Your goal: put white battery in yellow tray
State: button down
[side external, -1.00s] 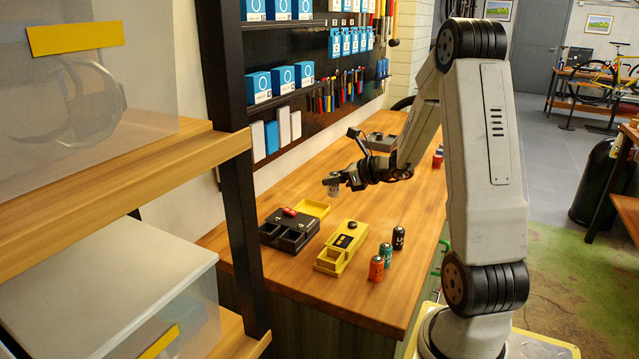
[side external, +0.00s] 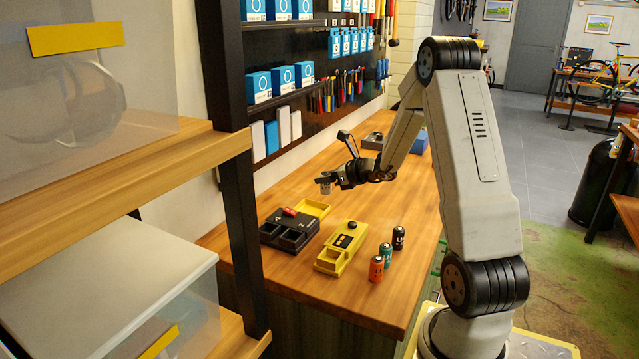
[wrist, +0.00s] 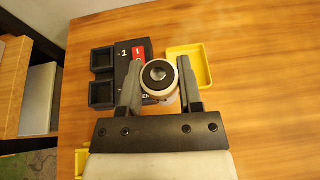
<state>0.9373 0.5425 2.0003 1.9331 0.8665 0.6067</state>
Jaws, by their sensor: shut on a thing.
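My gripper (side external: 331,180) is shut on the white battery (side external: 325,189) and holds it upright above the bench. In the wrist view the battery (wrist: 160,82) shows end-on, between the two fingers of my gripper (wrist: 159,74). The yellow tray (side external: 322,206) is a small open box beside the black holder. It looks empty where visible. In the wrist view the tray (wrist: 206,66) lies just right of the battery and right finger, which hides part of its left side. The battery appears over the gap between black holder and tray, apart from both.
The black holder (side external: 285,236) has open compartments and a red piece (side external: 289,211) on top. A yellow-and-black device (side external: 345,242) stands nearer the camera. Orange (side external: 376,269), teal (side external: 386,255) and black (side external: 398,238) batteries stand upright to its right. The bench behind is mostly clear.

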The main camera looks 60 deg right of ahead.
jog(key=shift+w+d+f, duration=0.7)
jog(key=shift+w+f, duration=0.4)
jog(key=shift+f, duration=0.05)
jog(key=shift+w+d+f, duration=0.75)
jog(key=shift+w+f, duration=0.35)
jog(key=shift+w, duration=0.05)
jog(key=shift+w+d+f, duration=0.7)
jog(key=shift+w+f, duration=0.4)
jog(key=shift+f, duration=0.05)
jog(key=shift+w+d+f, duration=0.15)
jog(key=shift+w+f, duration=0.1)
jog(key=shift+f, duration=1.6)
jog(key=shift+c, duration=1.4)
grip_release()
jog(key=shift+f, duration=0.1)
jog(key=shift+s, duration=0.1)
